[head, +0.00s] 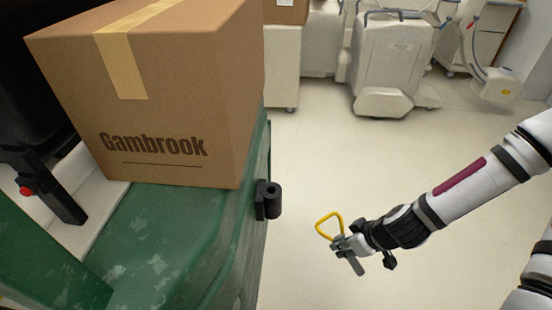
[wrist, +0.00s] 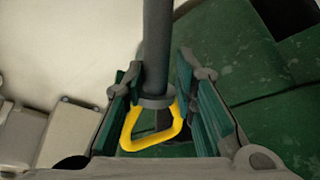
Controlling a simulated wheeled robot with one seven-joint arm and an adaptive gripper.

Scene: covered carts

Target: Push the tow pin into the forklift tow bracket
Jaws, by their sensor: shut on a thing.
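The tow pin has a yellow loop handle (head: 322,231) and a grey shaft (head: 356,265) that points down and slightly right in the head view. My gripper (head: 346,243) is shut on the tow pin, in the air to the right of the forklift. In the wrist view the shaft (wrist: 156,45), collar and yellow loop (wrist: 134,128) lie between the fingers. The black tow bracket (head: 268,200) sticks out from the forklift's green side, with a round hole in its top. The pin is apart from it, to the right. I cannot make out the bracket in the wrist view.
A cardboard box (head: 190,105) marked Gambrook sits on the green forklift body (head: 185,240), close to the bracket. Pale covered carts (head: 392,60) stand at the back. The floor (head: 320,160) around my gripper and between it and the carts is clear.

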